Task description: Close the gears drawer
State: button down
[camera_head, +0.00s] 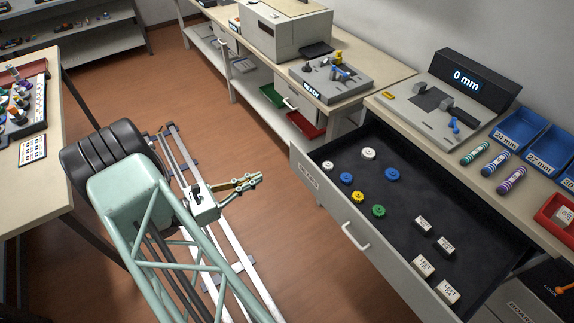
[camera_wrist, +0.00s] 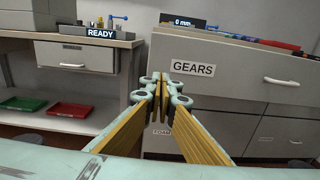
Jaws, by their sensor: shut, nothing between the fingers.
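The gears drawer (camera_head: 345,225) is pulled far out from under the right bench in the head view. Its dark inside holds several coloured and white gears and several small labelled boxes. Its front has a pale handle (camera_head: 355,238). In the wrist view the drawer front (camera_wrist: 228,79) bears the label GEARS, with its handle (camera_wrist: 281,81) to the right. My gripper (camera_head: 258,178) is shut and empty, left of the drawer front and apart from it in the head view. The gripper's tips also show in the wrist view (camera_wrist: 156,82), overlapping the drawer's left edge.
A READY fixture (camera_head: 332,78) and a grey machine (camera_head: 285,30) stand on the back bench. Green (camera_head: 272,95) and red (camera_head: 305,125) trays lie on its lower shelf. A measuring device reading 0 mm (camera_head: 465,80) and blue bins (camera_head: 518,128) are on the right bench. Floor beside the rails is clear.

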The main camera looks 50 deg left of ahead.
aim_at(293, 161)
jog(key=shift+s+a+f+y, duration=0.2)
jog(key=shift+s+f+y, duration=0.15)
jog(key=shift+s, duration=0.2)
jog(key=shift+w+f, duration=0.1)
jog(key=shift+w, duration=0.05)
jog(key=w, duration=0.4)
jog(key=w+d, duration=0.1)
jog(key=w, duration=0.8)
jog(key=shift+w+d, duration=0.15)
jog(key=shift+w, duration=0.2)
jog(key=shift+w+b, duration=0.1)
jog(key=shift+b, duration=0.2)
